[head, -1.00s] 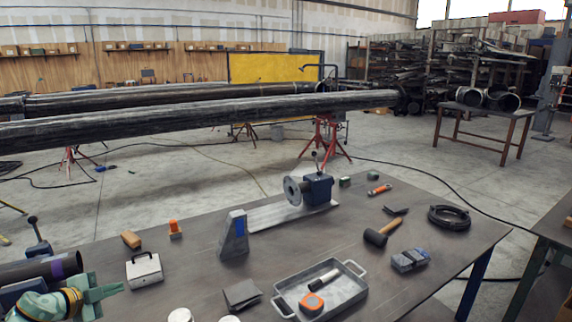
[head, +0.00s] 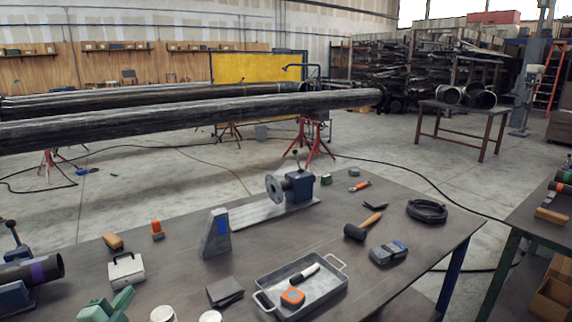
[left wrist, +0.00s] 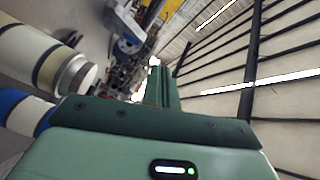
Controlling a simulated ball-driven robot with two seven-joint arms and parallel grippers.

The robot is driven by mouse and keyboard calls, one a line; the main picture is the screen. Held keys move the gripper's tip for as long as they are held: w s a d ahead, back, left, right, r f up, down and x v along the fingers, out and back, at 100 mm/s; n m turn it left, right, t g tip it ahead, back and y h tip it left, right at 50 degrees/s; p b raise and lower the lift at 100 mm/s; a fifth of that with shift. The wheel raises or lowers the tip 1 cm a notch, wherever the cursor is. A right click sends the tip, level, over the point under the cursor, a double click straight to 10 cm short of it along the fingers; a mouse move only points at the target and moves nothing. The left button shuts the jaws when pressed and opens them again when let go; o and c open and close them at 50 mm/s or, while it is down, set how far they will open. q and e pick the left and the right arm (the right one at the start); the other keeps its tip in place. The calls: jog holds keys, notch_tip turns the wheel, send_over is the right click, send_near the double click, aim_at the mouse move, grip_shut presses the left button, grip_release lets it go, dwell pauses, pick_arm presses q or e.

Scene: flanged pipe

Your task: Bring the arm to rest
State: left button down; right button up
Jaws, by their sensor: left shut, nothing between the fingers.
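My left gripper (head: 122,298), pale green, shows at the lower left of the head view, in front of the white box-like block (head: 127,271). It is shut and empty. In the left wrist view its green fingers (left wrist: 160,85) lie together and point away from the camera, with no workpiece between them. The rest of the left arm is out of the head view. My right gripper does not show. A dark pipe with a purple band (head: 40,270) lies at the left edge. A round flange (head: 273,189) stands at the blue fixture (head: 298,184) on the bench.
The bench (head: 330,232) holds a grey tray (head: 262,300) with an orange tape measure, a mallet (head: 356,232), a grey-blue device (head: 388,253) and a coiled cable (head: 427,211). White round containers (head: 163,314) stand close to the left gripper. Another bench is at the right.

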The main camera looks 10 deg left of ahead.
pick_arm(q)
jog(key=s+d+f+n+g+y, duration=0.25)
jog(key=s+d+g, duration=0.4)
jog(key=s, duration=0.75)
jog(key=s+d+f+n+g+y, duration=0.1)
jog(key=s+d+f+n+g, duration=0.15)
jog(key=s+d+g, duration=0.75)
jog(key=s+d+f+n+t+h+b, duration=0.15)
jog(key=s+f, duration=0.25)
jog(key=f, duration=1)
jog(key=s+d+f+t+h, duration=0.1)
jog(key=s+f+h, duration=0.15)
jog(key=f, duration=1.15)
jog(key=s+f+n+g+b, duration=0.1)
jog(key=s+f+n+g, duration=0.1)
jog(key=s+f, duration=1.4)
jog(key=s, duration=0.4)
jog(key=shift+a+n+g+h, duration=0.3)
jog(key=shift+n+g+h, duration=0.05)
jog(key=shift+g, duration=0.05)
jog(key=shift+s+f, duration=0.1)
